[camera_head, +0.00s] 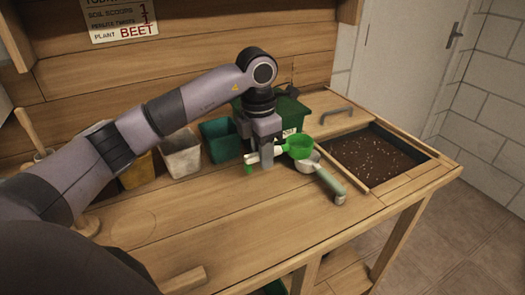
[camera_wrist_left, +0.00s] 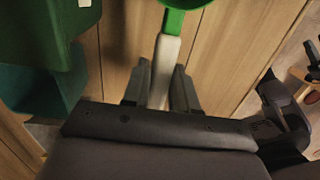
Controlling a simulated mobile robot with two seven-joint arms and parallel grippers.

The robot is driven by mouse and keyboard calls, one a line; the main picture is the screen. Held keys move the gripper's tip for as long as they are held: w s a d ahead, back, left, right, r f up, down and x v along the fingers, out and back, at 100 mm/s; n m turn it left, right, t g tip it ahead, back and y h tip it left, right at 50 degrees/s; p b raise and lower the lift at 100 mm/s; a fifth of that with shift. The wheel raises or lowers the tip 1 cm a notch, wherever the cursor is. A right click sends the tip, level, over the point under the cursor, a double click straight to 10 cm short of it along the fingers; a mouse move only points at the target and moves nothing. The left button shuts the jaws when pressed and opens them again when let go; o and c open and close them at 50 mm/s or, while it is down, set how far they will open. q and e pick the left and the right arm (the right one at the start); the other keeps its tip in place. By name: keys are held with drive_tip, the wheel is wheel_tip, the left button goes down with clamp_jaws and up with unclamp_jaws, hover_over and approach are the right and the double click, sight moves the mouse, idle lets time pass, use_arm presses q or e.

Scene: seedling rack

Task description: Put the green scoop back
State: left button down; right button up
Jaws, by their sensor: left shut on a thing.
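The green scoop (camera_head: 299,147) has a bright green bowl and a pale handle with a green end. My left gripper (camera_head: 264,163) is shut on its handle, with the bowl to the right of the fingers. In the left wrist view the pale handle (camera_wrist_left: 165,62) runs between the two fingers (camera_wrist_left: 160,90), and part of the green bowl (camera_wrist_left: 186,4) shows at the top edge. The scoop is at or just above the bench top; I cannot tell if it touches. My right gripper is not in view.
A metal scoop with a grey-green handle (camera_head: 331,186) lies close by. Behind stand a dark green box (camera_head: 290,109), a teal pot (camera_head: 222,142), a white pot (camera_head: 181,155) and a yellow pot (camera_head: 137,171). A soil tray (camera_head: 375,155) is at right. The front bench (camera_head: 215,215) is clear.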

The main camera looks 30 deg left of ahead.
use_arm(q)
drive_tip(key=shift+f, duration=0.35)
drive_tip(key=c, duration=0.9)
unclamp_jaws()
drive_tip(key=shift+r, duration=0.25)
drive_tip(key=r, duration=0.4)
drive_tip(key=r+p, duration=0.1)
drive_tip(key=r, duration=0.7)
drive_tip(key=shift+s+a+r, duration=0.2)
drive_tip(key=shift+s+r, duration=0.1)
drive_tip(key=shift+r, duration=0.05)
